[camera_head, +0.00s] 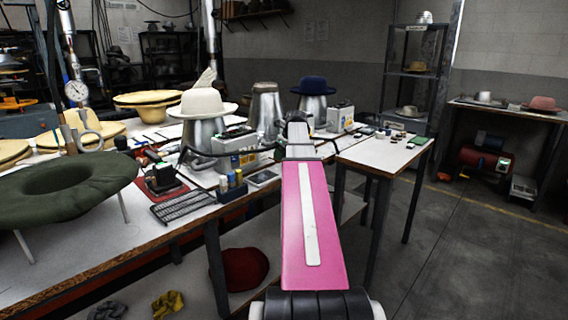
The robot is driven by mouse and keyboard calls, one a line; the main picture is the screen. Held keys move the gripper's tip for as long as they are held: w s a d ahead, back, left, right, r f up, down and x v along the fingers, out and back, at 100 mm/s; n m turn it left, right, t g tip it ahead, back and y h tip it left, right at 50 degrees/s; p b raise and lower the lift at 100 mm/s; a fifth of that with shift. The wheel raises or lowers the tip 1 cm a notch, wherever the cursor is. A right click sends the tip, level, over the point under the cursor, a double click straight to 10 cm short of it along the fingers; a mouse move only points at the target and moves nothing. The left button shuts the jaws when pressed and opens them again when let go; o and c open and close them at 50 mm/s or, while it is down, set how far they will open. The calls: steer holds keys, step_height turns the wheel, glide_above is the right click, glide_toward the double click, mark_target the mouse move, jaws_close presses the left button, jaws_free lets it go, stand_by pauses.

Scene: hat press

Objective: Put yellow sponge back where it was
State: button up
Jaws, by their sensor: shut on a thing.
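My pink arm (315,225) reaches forward from the bottom of the picture toward the work table (165,247). Its grey far part (298,135) ends in front of the table's right side. I cannot make out my gripper's fingers; they seem hidden beyond or behind the arm. I cannot pick out a yellow sponge for certain. Small bottles (231,182), one with a yellowish top, stand at the table's front edge, left of the arm. A crumpled yellow cloth-like thing (168,304) lies low, under the table.
A big green hat shape (62,187) fills the table's left. A white hat (202,103) and a navy hat (313,86) sit on metal forms. A wire rack (183,206) lies at the front edge. A side table (385,155) holds small items. The floor at right is free.

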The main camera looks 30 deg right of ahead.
steer(key=shift+d+f, duration=0.15)
steer(key=shift+f, duration=1.95)
steer(key=shift+f, duration=0.15)
steer(key=o, duration=0.8)
steer(key=v, duration=1.2)
steer(key=shift+w, duration=0.1)
